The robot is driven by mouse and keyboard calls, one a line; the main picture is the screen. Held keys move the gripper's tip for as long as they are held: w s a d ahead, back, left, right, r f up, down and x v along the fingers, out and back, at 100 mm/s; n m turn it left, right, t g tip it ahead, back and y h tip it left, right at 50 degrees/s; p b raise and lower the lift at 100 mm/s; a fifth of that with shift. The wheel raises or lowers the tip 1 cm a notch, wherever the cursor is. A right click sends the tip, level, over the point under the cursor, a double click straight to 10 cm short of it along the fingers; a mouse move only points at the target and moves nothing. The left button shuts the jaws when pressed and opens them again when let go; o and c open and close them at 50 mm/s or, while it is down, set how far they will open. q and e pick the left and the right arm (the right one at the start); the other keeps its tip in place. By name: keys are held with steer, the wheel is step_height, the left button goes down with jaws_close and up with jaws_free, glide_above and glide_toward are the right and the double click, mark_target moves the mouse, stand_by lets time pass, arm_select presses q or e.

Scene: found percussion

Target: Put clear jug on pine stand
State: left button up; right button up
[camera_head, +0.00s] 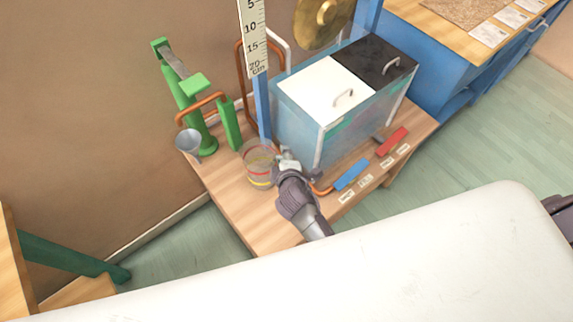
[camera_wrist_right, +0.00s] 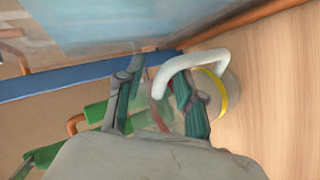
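The clear jug (camera_head: 257,170) has yellow and red bands and stands upright on the wood-topped table, left of the tank. In the right wrist view its yellow band (camera_wrist_right: 219,97) and white handle (camera_wrist_right: 197,60) show. My right gripper (camera_head: 284,158) is at the jug's handle side. In the right wrist view, the fingers of this gripper (camera_wrist_right: 155,88) are apart, with part of the handle between them; I see no firm grip on it. No thing is clearly recognisable as the pine stand. My left gripper is not in view.
The tank (camera_head: 295,130) with white and black lids stands close behind the gripper. A green pump-like stand (camera_head: 188,105) and grey cup (camera_head: 188,141) are left. The front-left tabletop (camera_head: 245,215) is bare.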

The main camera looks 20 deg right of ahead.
steer(key=v, duration=1.1)
steer(key=shift+s+p, duration=0.25)
steer(key=shift+p, duration=0.05)
steer(key=s+d+m+g, duration=0.4)
steer(key=s+d+m, duration=0.2)
steer(key=d+m, duration=0.15)
steer(key=s+d+r+m+g+y, duration=0.2)
steer(key=s+r+m+g, duration=0.2)
steer(key=s, duration=0.5)
step_height(320, 180, down, 27)
steer(key=s+g, duration=0.1)
steer(key=s, duration=0.1)
steer(key=s+d+f+g, duration=0.1)
steer(key=s+d+f, duration=0.1)
steer(key=s+f, duration=1.3)
steer(key=shift+s+d+f, duration=0.15)
steer(key=shift+s+d, duration=0.1)
steer(key=shift+s, duration=0.2)
